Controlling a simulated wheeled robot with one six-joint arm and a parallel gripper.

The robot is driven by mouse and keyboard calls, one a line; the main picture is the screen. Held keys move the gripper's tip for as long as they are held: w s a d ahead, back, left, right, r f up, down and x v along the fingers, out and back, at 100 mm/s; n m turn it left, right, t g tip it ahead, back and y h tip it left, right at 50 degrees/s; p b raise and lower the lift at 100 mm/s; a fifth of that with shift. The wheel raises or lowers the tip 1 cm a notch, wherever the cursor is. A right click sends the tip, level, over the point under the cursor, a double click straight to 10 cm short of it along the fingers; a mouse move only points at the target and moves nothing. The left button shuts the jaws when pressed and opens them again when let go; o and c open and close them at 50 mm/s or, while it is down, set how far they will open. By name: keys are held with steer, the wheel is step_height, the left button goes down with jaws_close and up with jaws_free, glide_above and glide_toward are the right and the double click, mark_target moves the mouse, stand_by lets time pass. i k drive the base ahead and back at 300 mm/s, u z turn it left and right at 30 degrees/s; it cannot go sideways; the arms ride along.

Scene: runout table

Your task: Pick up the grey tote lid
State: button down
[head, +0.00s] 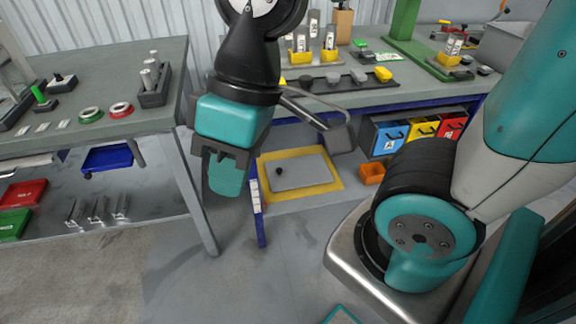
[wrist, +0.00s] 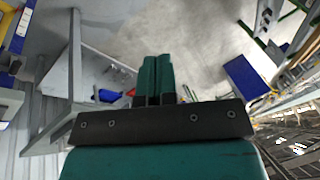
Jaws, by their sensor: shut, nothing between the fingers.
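The grey tote lid (head: 300,173) appears as a flat grey panel with a dark knob near its left side. It lies on a yellow-bordered area (head: 330,190) low under the right-hand table. My gripper (head: 224,178) hangs in the air to the left of the lid, apart from it, and points down. In the wrist view my gripper (wrist: 155,80) has its teal fingers together with nothing between them. I cannot make out the lid in the wrist view.
A grey table (head: 110,120) stands at the left, with trays on its lower shelf. An orange bin (head: 371,173) sits right of the lid. Blue, yellow and red drawers (head: 422,128) hang under the right-hand bench. A blue post (head: 257,212) stands left of the lid. Floor in front is clear.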

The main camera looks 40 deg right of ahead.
mark_target(286, 174)
steer(key=u, duration=1.1)
steer(key=i, duration=2.6)
steer(key=z, duration=3.6)
